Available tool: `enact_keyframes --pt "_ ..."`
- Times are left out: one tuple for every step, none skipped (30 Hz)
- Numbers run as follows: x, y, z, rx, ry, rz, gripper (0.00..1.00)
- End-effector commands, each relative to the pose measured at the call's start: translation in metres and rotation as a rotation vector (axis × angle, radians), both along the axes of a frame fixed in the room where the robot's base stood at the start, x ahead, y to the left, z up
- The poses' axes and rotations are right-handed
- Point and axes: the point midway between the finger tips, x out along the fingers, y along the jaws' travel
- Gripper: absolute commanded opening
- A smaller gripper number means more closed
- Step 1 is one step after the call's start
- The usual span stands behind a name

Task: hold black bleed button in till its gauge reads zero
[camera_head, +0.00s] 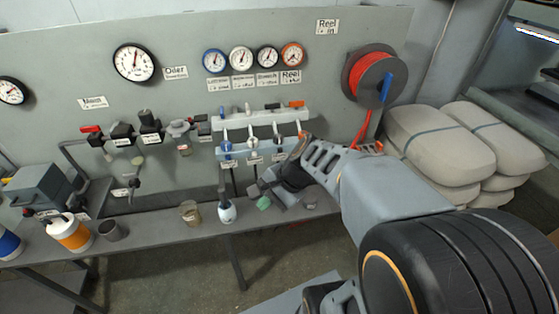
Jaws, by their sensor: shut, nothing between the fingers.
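A row of small gauges on the grey panel has blue, white, black and orange rims. The black-rimmed gauge (267,57) is third from the left; its needle is too small to read surely. Below is a pale manifold (262,119) with coloured parts in the same order. A small black part (277,139) on its lower bar looks like the black bleed button, but detail is poor. My gripper (254,190) is shut and empty, below the lower bar and apart from the black part. My wrist hides some of the area beneath the manifold's right end.
A bench (160,223) runs under the panel, holding a blue-and-white bottle (227,211), a small jar (189,213) and an orange-and-white container (70,234). A red hose reel (372,77) hangs right of the manifold. Stacked sacks (430,143) stand at the right.

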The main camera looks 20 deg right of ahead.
Motion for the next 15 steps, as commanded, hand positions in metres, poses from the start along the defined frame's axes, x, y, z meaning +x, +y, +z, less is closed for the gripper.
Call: enact_keyframes --pt "0.014 -0.003 -0.027 0.15 0.096 -0.177 0.0" --pt "0.023 -0.005 -0.034 0.241 0.148 -0.28 0.0" --pt "0.035 -0.009 -0.041 0.363 0.214 -0.413 0.0" --pt "0.045 -0.014 -0.047 0.451 0.261 -0.509 0.0" --pt "0.054 -0.02 -0.052 0.54 0.306 -0.599 0.0" --pt "0.066 -0.029 -0.059 0.654 0.361 -0.713 0.0" --pt "0.075 -0.037 -0.064 0.737 0.4 -0.793 0.0" --pt "0.083 -0.046 -0.069 0.816 0.434 -0.866 0.0" --pt "0.093 -0.058 -0.075 0.917 0.477 -0.955 0.0" --pt "0.099 -0.067 -0.079 0.988 0.504 -1.016 0.0" --pt "0.104 -0.076 -0.083 1.05 0.527 -1.065 0.0" --pt "0.11 -0.086 -0.087 1.124 0.552 -1.122 0.0" --pt "0.114 -0.093 -0.089 1.173 0.567 -1.159 0.0" --pt "0.117 -0.1 -0.092 1.216 0.581 -1.191 0.0" --pt "0.12 -0.107 -0.094 1.265 0.594 -1.224 0.0"
